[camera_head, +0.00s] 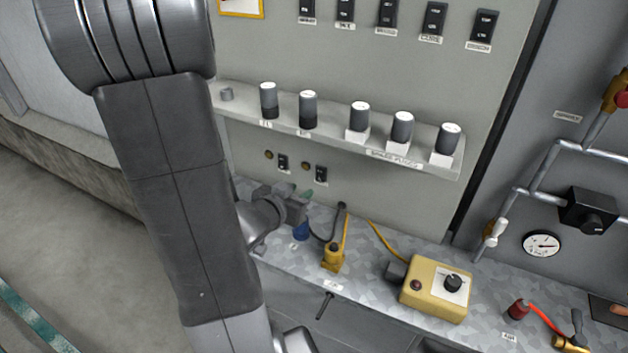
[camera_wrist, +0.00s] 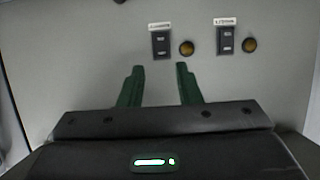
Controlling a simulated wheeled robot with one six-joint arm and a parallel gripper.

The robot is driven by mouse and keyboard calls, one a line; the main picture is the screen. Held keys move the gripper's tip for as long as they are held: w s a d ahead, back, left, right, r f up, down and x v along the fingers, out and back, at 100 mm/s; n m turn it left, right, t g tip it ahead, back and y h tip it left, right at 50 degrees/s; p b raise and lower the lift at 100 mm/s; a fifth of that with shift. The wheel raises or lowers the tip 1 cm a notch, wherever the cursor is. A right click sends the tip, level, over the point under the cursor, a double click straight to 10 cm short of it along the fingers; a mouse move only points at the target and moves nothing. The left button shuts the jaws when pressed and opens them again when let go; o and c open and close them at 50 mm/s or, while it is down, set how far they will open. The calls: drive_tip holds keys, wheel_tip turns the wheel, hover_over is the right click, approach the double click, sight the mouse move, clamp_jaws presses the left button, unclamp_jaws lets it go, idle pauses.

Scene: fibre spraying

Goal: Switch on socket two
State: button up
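Two small black rocker switches sit low on the grey panel, each beside a round amber lamp. In the wrist view, the left switch (camera_wrist: 161,43) and the right switch (camera_wrist: 225,40) have white labels that I cannot read. The head view shows the same pair as a left switch (camera_head: 283,162) and a right switch (camera_head: 320,173). My gripper (camera_wrist: 159,72) has green fingers apart with nothing between them. Its tips point at the panel just below the left switch in the wrist view and appear clear of it. In the head view my gripper (camera_head: 307,194) is partly hidden by my arm.
Below, the metal bench (camera_head: 375,315) holds a yellow box (camera_head: 437,290) with a dial and a yellow tool (camera_head: 333,257). Pipes (camera_head: 545,165) and a gauge (camera_head: 541,244) are on the right.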

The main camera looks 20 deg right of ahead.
sight(320, 178)
drive_tip(key=x, duration=1)
drive_tip(key=shift+w+d+f, duration=0.15)
drive_tip(key=shift+w, duration=0.05)
